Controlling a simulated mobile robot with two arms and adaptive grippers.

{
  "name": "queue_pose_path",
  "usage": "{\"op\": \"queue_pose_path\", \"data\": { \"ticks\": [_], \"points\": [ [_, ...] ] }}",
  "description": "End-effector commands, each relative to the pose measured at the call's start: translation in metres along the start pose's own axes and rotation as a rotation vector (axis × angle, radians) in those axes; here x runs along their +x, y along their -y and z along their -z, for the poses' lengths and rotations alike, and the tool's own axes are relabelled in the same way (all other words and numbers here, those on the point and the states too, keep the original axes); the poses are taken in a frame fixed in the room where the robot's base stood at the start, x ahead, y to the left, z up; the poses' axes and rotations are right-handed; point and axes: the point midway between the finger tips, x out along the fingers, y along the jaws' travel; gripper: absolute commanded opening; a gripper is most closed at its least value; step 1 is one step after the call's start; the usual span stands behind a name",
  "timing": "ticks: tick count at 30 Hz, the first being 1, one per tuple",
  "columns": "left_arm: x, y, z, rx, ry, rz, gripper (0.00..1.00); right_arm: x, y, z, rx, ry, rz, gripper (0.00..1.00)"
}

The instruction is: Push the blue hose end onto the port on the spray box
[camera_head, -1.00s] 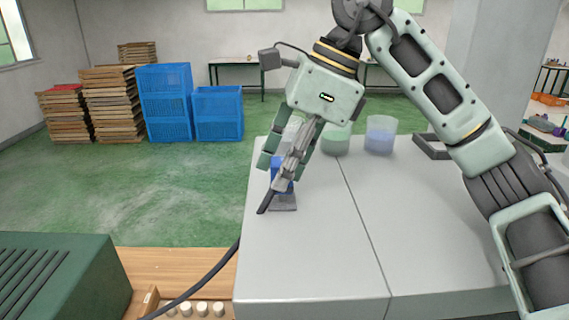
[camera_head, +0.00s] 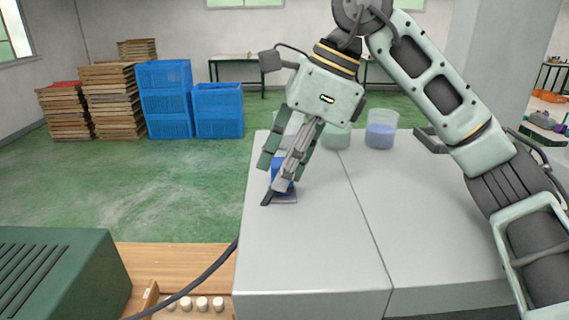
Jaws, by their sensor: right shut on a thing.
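My right gripper (camera_head: 288,168) comes down from above onto the left part of the grey top. It is shut on a blue piece, which looks like the blue hose end (camera_head: 281,183). The fingers cover much of it. The blue piece is just above or on a small dark pad (camera_head: 287,198); I cannot tell whether it touches. A black hose (camera_head: 207,275) runs from the bottom left to the left edge of the grey top. Its link to the blue piece is not visible. I cannot make out the port or be sure which body is the spray box. My left gripper is not in view.
The grey top (camera_head: 310,250) is mostly clear in front. Two translucent tubs, one green (camera_head: 337,137) and one with blue content (camera_head: 381,130), stand behind the gripper. A green vented box (camera_head: 60,275) is at lower left. Blue crates (camera_head: 165,100) stand far back.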

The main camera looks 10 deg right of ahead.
Motion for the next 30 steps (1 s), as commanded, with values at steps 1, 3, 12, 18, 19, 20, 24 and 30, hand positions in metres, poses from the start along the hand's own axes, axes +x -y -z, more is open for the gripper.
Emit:
{"op": "queue_pose_path", "data": {
  "ticks": [1, 3, 12, 18, 19, 20, 24, 30],
  "points": [
    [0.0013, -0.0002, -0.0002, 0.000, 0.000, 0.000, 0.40, 0.0016, 0.0001, 0.0008, 0.000, 0.000, 0.000, 0.03],
    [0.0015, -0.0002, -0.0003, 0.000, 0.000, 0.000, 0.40, 0.0021, 0.0000, 0.0010, 0.000, 0.000, 0.000, 0.03],
    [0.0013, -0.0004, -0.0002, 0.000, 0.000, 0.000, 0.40, 0.0020, 0.0000, 0.0009, 0.000, 0.000, 0.000, 0.03],
    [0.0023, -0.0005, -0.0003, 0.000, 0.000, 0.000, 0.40, 0.0035, -0.0001, 0.0015, 0.000, 0.000, 0.000, 0.03],
    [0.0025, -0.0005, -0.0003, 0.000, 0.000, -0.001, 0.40, 0.0039, -0.0001, 0.0017, 0.000, 0.000, 0.000, 0.03],
    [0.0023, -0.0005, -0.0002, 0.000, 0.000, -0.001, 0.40, 0.0036, -0.0001, 0.0015, 0.000, 0.000, 0.000, 0.28],
    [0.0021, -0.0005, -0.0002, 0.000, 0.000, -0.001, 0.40, 0.0034, -0.0001, 0.0015, 0.000, 0.000, 0.000, 0.40],
    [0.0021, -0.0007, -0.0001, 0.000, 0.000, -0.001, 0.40, 0.0034, -0.0001, 0.0015, 0.000, 0.000, 0.000, 0.48]
  ]
}}
